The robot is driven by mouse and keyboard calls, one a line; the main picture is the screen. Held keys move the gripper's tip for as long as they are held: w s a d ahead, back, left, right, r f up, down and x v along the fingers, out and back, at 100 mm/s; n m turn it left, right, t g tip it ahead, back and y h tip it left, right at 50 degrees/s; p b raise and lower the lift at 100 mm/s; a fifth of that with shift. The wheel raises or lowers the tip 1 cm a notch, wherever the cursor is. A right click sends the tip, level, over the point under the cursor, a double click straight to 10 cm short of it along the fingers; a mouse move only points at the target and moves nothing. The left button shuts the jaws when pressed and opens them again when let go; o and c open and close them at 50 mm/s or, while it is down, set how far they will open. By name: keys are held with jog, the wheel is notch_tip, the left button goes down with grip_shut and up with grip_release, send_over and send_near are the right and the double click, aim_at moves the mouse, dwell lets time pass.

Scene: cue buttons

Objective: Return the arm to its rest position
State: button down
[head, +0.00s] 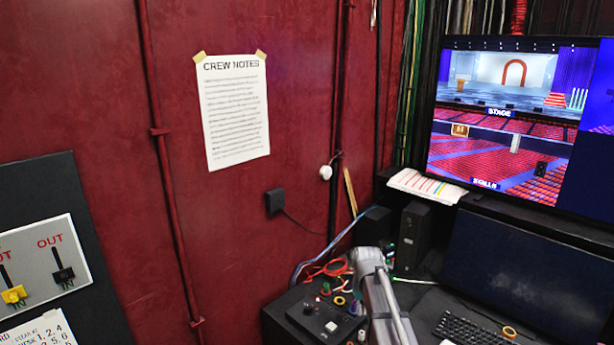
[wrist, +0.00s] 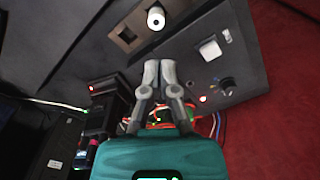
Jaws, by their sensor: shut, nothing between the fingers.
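My gripper (wrist: 158,72) shows in the wrist view with its two grey fingers together and nothing between them. It hangs in front of a dark control panel (wrist: 185,45) with a white knob, a white switch and a black dial. I cannot tell the exact gap to the panel. In the head view my grey arm (head: 380,300) reaches up from the bottom edge beside the black button box (head: 305,318). My gripper cannot be made out in the head view.
A desk with a keyboard (head: 470,330), a dark screen (head: 525,275) and a lit stage monitor (head: 510,125) lies right of my arm. Loose cables (head: 330,268) lie behind the box. The red wall (head: 240,230) carries a crew notes sheet (head: 233,110). A switch panel (head: 40,265) is at left.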

jog(key=s+f+m+b, duration=0.2)
jog(key=s, duration=1.7)
jog(key=shift+f, duration=0.15)
jog(key=c, duration=1.3)
grip_release()
jog(key=shift+w, duration=0.1)
jog(key=shift+c, duration=0.2)
